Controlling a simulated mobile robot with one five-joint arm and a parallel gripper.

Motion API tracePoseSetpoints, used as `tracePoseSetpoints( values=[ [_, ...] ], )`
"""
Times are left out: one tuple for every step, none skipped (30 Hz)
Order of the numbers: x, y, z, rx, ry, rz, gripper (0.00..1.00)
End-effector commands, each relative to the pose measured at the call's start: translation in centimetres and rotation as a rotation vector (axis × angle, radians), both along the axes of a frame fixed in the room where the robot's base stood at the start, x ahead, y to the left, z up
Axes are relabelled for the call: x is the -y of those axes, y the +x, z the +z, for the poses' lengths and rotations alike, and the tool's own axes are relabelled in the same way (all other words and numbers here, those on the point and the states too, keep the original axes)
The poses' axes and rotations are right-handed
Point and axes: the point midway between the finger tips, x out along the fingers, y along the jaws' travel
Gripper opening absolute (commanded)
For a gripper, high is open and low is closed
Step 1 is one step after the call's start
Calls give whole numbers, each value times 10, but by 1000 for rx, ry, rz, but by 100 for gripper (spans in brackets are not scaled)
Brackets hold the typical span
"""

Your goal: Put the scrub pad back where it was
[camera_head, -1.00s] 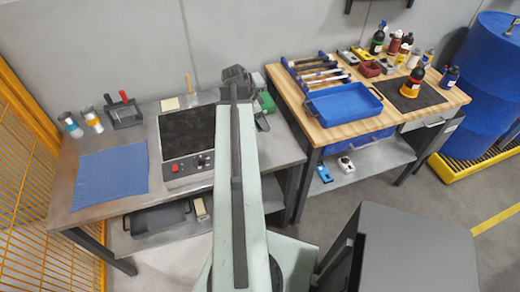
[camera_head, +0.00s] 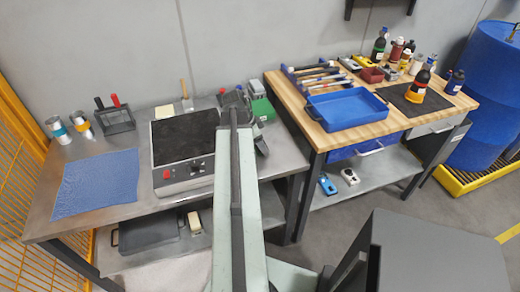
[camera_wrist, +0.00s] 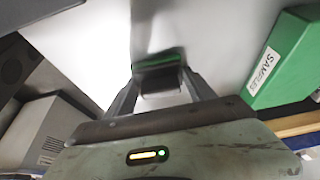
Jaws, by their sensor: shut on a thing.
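My gripper (camera_wrist: 160,82) is shut on a small block with a green top face and a dark lower part, which I take to be the scrub pad (camera_wrist: 159,60). It sits between the two fingertips in the wrist view. In the head view my arm reaches over the right back part of the steel bench (camera_head: 108,208). My wrist hides the fingertips and pad there. A green box labelled SAMPLES (camera_wrist: 284,60) is right of my gripper in the wrist view, apart from it. I cannot tell whether the pad touches anything below.
The wooden bench (camera_head: 300,112) to the right holds a blue tray (camera_head: 345,108) and bottles. A grey cabinet (camera_head: 435,250) stands front right.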

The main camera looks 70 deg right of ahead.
Motion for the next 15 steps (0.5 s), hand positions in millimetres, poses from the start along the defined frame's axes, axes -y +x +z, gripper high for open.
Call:
tracePoseSetpoints(
  values=[
    [0, 0, 2, 0, 0, 0, 19],
    [0, 0, 2, 0, 0, 0, 19],
    [0, 0, 2, 0, 0, 0, 19],
    [0, 0, 1, 0, 0, 0, 19],
    [0, 0, 0, 0, 0, 0, 19],
    [0, 0, -2, 0, 0, 0, 19],
    [0, 0, -3, 0, 0, 1, 19],
    [0, 0, -2, 0, 0, 1, 68],
    [0, 0, -1, 0, 0, 1, 79],
    [0, 0, -1, 0, 0, 1, 85],
    [0, 0, -1, 0, 0, 1, 85],
    [-1, 0, -1, 0, 2, 1, 85],
    [-1, 0, -1, 0, 1, 0, 85],
    [-1, 0, -1, 0, 2, -1, 85],
    [-1, 0, -1, 0, 2, -1, 85]
  ],
)
